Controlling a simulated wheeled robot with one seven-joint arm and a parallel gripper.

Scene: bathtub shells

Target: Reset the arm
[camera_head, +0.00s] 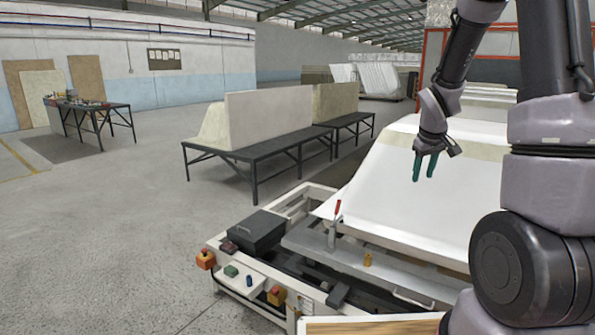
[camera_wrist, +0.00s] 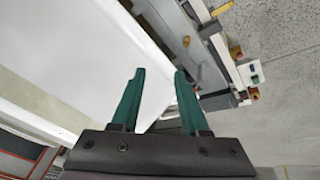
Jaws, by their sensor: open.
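My gripper (camera_head: 424,166) is at the end of my arm at the right of the head view. It points down in front of a large white bathtub shell (camera_head: 400,200), which lies on a wheeled frame. In the wrist view, the two green fingers of my gripper (camera_wrist: 160,88) are apart with nothing between them. The white shell also fills the left and middle of the wrist view (camera_wrist: 85,55). The gap between fingertips and shell cannot be judged exactly.
The frame (camera_head: 375,260) carries a red-handled clamp (camera_head: 334,222), a black box (camera_head: 256,230) and orange buttons (camera_head: 276,296). Dark benches with pale shells (camera_head: 268,119) stand behind. A cluttered table (camera_head: 92,108) is at far left. Grey floor (camera_head: 110,220) at left is clear.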

